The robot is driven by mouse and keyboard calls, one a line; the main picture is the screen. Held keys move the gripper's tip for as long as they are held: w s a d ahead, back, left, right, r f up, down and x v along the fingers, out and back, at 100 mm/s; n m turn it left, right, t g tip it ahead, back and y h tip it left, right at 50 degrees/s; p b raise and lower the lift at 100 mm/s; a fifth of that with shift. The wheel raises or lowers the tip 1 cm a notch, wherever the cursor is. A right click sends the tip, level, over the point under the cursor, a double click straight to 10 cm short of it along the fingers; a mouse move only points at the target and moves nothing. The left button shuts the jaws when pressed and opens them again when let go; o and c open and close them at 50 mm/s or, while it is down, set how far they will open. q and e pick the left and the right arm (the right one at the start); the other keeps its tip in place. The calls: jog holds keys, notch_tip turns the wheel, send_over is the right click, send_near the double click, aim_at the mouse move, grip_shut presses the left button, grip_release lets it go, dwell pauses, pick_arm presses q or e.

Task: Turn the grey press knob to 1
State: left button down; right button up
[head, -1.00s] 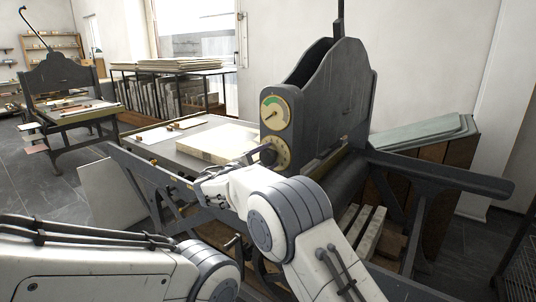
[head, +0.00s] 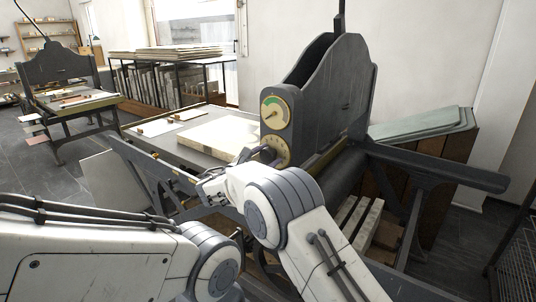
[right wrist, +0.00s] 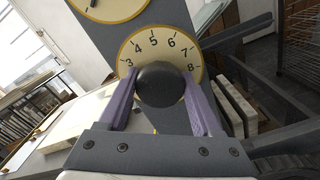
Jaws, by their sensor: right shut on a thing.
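The grey press knob (right wrist: 160,84) is a dark round knob in front of a cream dial (right wrist: 133,50) on the press. In the right wrist view the dial's numbers 3 to 8 show around its upper edge. The lower part of the dial and any pointer mark on the knob are hidden. My right gripper (right wrist: 160,100) has its two purple fingers on either side of the knob and is shut on it. In the head view the knob (head: 267,154) sits at the gripper's tip, below a green and cream gauge (head: 274,112). My left gripper is not in view.
The dark press frame (head: 335,90) rises behind the dial. A pale slab (head: 215,135) lies on the press bed to the left. A long dark bar (head: 440,170) sticks out to the right. A second press (head: 58,70) stands at the far left.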

jog(key=shift+a+f, duration=0.2)
jog(key=shift+f, duration=0.05)
jog(key=o, duration=1.3)
jog(key=shift+a, duration=0.1)
jog(key=shift+o, duration=0.2)
jog(key=shift+r, duration=0.1)
jog(key=shift+d, duration=0.2)
jog(key=shift+s+a, duration=0.1)
